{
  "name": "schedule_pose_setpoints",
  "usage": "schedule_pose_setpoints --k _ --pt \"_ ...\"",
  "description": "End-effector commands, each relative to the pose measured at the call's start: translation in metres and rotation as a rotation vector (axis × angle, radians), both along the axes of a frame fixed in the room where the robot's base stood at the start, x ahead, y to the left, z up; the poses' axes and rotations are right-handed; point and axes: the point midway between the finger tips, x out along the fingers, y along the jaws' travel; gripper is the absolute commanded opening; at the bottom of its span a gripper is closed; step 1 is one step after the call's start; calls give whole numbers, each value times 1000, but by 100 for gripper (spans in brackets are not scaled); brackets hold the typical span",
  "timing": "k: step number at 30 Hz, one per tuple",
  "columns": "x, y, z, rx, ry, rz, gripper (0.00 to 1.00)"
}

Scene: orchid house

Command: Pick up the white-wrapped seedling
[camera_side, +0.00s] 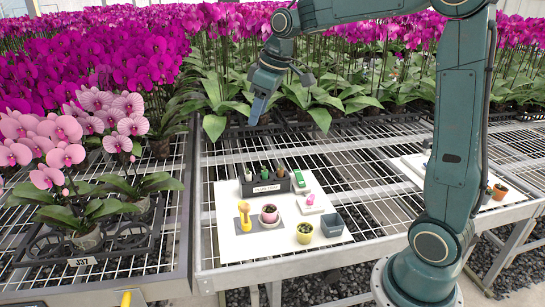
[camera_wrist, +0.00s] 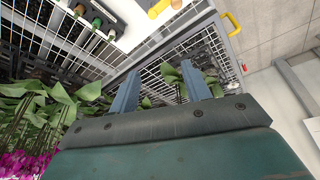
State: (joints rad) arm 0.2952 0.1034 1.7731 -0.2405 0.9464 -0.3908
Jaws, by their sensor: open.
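A black tray (camera_side: 266,189) with a white label stands at the back of the white board (camera_side: 230,250) and holds several small wrapped seedlings. The white-wrapped seedling (camera_side: 247,174) appears to be the leftmost one, upright in the tray; it is small and its details are hard to tell.
Potted orchids (camera_side: 85,215) crowd the left bench.

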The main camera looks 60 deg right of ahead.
Motion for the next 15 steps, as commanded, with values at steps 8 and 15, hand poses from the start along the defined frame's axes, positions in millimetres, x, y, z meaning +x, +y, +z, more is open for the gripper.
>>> schedule_pose_setpoints --k 8,15 --pt "53 -44 -34 1 32 71 48" --pt "90 -85 -73 5 52 136 48"
